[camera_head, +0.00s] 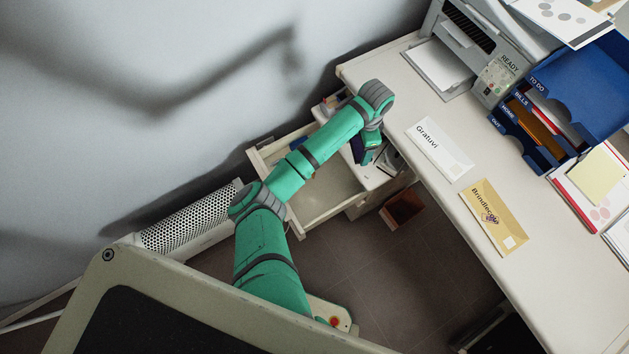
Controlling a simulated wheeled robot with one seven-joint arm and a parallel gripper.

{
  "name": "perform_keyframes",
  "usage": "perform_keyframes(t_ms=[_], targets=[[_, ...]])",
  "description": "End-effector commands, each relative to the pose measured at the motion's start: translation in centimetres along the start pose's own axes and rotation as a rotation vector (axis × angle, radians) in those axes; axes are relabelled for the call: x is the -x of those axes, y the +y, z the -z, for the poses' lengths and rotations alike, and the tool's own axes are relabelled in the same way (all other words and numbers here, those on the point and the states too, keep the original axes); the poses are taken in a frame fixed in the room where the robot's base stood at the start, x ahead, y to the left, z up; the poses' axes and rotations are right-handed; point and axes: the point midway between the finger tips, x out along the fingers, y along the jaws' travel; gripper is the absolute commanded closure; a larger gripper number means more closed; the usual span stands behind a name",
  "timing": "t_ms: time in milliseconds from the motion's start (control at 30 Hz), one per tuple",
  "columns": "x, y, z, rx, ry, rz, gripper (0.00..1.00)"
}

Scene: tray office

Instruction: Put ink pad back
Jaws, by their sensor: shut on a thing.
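My gripper (382,157) points down over the desk's drawers at the near left end of the desk. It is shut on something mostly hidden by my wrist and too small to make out. I cannot pick out the ink pad for sure. An upper drawer (375,179) is pulled out a little under my gripper, and small items show at its far end. A lower drawer (335,187) is pulled out further, and its visible floor looks bare. My arm crosses above it and hides part of it.
On the desk (460,195) lie a white envelope (440,150) and a tan envelope (492,217). A printer (490,60) and a blue letter tray (590,85) stand at the back. A brown bin (402,209) stands on the floor by the drawers. A perforated white heater (185,222) lines the wall.

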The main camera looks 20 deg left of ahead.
Motion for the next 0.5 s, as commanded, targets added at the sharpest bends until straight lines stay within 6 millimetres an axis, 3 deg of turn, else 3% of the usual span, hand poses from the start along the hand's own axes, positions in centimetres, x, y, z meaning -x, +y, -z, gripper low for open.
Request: perform_keyframes(t_ms=[267,500], targets=[[-4.3,2.0,-7.2,-0.600,-0.011,0.004,0.50],[-10.5,7.0,-14.2,-1.008,-0.006,-0.011,0.50]])
